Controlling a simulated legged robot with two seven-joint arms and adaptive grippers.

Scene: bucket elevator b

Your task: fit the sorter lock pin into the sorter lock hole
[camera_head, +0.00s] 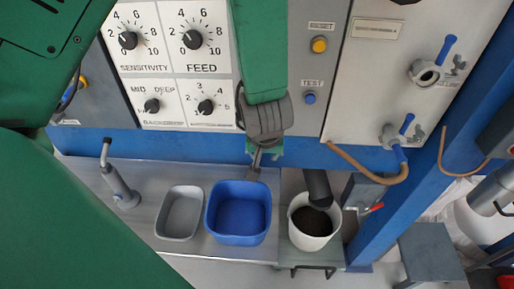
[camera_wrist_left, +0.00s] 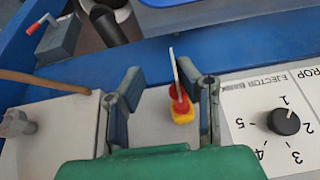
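My left gripper (camera_head: 266,135) hangs in front of the grey panel, just above the blue ledge. In the left wrist view its two fingers (camera_wrist_left: 163,105) stand apart. Between them, closer to the right finger, is a small red and yellow piece (camera_wrist_left: 181,104) with a thin pale upright bar. I cannot tell whether it touches that finger, or whether it is the sorter lock pin. I cannot make out the sorter lock hole in either view. My right gripper is not in view.
A blue bin (camera_head: 239,238), a grey tray (camera_head: 180,214) and a white bucket (camera_head: 298,240) of dark material stand below the panel. A metal post (camera_head: 122,192) stands at the left. Valves (camera_head: 425,74) and a brown hose (camera_head: 365,172) are at the right. A blue column (camera_head: 385,215) stands beyond.

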